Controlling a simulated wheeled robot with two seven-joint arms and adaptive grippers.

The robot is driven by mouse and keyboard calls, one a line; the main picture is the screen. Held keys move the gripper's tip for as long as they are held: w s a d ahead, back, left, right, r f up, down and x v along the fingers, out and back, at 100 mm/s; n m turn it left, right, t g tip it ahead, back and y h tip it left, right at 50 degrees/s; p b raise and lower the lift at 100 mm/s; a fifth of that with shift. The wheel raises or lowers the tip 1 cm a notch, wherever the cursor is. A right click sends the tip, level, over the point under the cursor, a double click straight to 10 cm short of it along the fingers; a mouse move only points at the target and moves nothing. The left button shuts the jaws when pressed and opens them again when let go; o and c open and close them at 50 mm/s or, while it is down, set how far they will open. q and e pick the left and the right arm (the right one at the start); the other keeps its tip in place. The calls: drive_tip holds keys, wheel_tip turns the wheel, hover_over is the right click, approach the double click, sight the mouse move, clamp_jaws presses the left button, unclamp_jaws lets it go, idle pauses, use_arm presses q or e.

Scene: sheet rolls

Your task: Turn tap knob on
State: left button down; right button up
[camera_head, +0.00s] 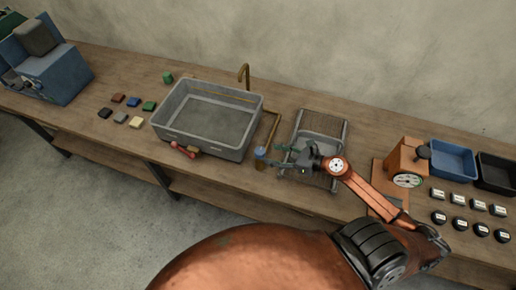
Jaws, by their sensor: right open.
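The brass tap spout (243,73) rises behind the grey sink basin (256,128). A brass pipe (272,130) runs along the basin's right side toward a small blue knob (260,152) on a short brass post near the table's front. My right gripper (275,156) is open, with its fingers pointing left at the knob, just to its right. I cannot tell whether a fingertip touches it. My left gripper is not in view.
A grey tray on a slatted rack (328,128) lies under my right gripper. A red-handled item (183,150) is at the basin's front. Colored blocks (134,102) lie left; an orange scale (404,158), bins (452,160) and labelled pieces (460,223) stand right.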

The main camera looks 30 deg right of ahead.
sight(263, 152)
drive_tip(key=p+x, duration=0.1)
drive_tip(key=x, duration=0.5)
drive_tip(key=shift+w+r, duration=0.1)
drive_tip(key=shift+r, duration=0.05)
drive_tip(key=shift+w+a, duration=0.15)
drive_tip(key=shift+w, duration=0.1)
drive_tip(key=shift+w+a+f, duration=0.1)
drive_tip(key=shift+w+f, duration=0.05)
drive_tip(key=shift+f, duration=0.1)
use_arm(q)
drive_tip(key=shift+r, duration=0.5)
use_arm(e)
drive_tip(key=shift+c, duration=0.7)
